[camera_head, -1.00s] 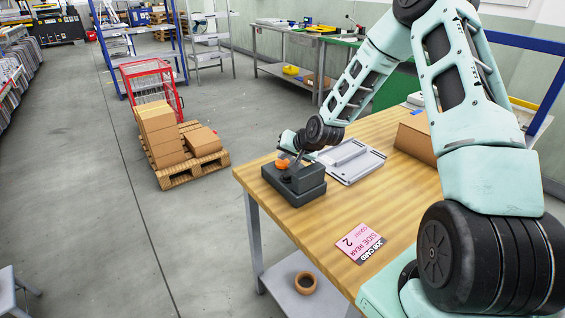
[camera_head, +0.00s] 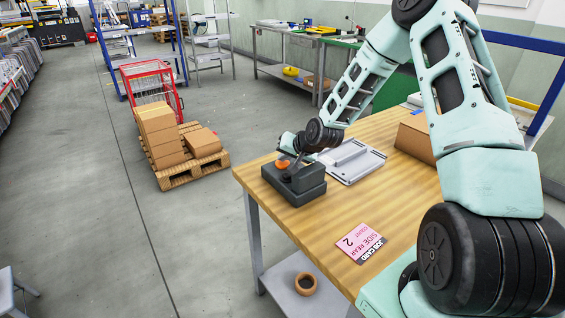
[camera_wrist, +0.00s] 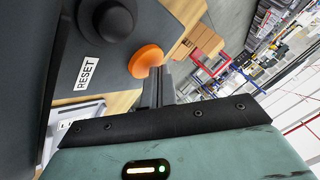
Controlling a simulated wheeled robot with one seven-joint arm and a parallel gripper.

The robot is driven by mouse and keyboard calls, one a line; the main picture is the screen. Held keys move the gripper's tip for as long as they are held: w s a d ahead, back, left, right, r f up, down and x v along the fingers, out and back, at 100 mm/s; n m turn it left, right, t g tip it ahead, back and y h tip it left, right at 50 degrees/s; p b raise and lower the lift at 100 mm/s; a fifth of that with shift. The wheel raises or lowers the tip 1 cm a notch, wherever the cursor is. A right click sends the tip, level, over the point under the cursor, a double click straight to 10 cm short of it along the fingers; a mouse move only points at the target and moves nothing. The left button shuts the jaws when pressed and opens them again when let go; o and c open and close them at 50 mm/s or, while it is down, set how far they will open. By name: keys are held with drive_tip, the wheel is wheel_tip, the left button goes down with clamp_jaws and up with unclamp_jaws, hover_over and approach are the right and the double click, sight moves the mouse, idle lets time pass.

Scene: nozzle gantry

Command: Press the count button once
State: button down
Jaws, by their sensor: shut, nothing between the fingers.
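A dark grey button box (camera_head: 304,192) stands near the left edge of the wooden table. Its orange dome button (camera_head: 282,165) is on top; it also shows in the wrist view (camera_wrist: 146,60). A black round button (camera_wrist: 113,20) sits beside it, next to a white label reading RESET (camera_wrist: 87,74). No count label is readable. My gripper (camera_wrist: 160,72) is shut and empty, with its fingertips right at the orange button's edge in the wrist view. In the head view my gripper (camera_head: 296,161) is just above the box. I cannot tell whether the fingertips touch the button.
A grey tray (camera_head: 368,166) lies behind the box, and a cardboard box (camera_head: 412,141) stands farther right. A pink job card (camera_head: 360,243) reading SIDE REAR, COUNT 2 lies on bare tabletop (camera_head: 315,228). A brown ring (camera_head: 305,284) is on the lower shelf.

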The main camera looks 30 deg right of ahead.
sight(285, 165)
drive_tip(key=shift+s+f, duration=0.35)
drive_tip(key=shift+f, duration=0.3)
drive_tip(key=shift+r, duration=0.1)
drive_tip(key=shift+r+p, duration=0.65)
drive_tip(key=shift+r, duration=0.3)
drive_tip(key=shift+w+r, duration=0.1)
drive_tip(key=shift+r, duration=0.05)
drive_tip(key=shift+r, duration=0.2)
wheel_tip(285, 165, up, 5)
drive_tip(key=p, duration=0.4)
drive_tip(key=shift+f, duration=0.1)
drive_tip(key=shift+a, duration=0.1)
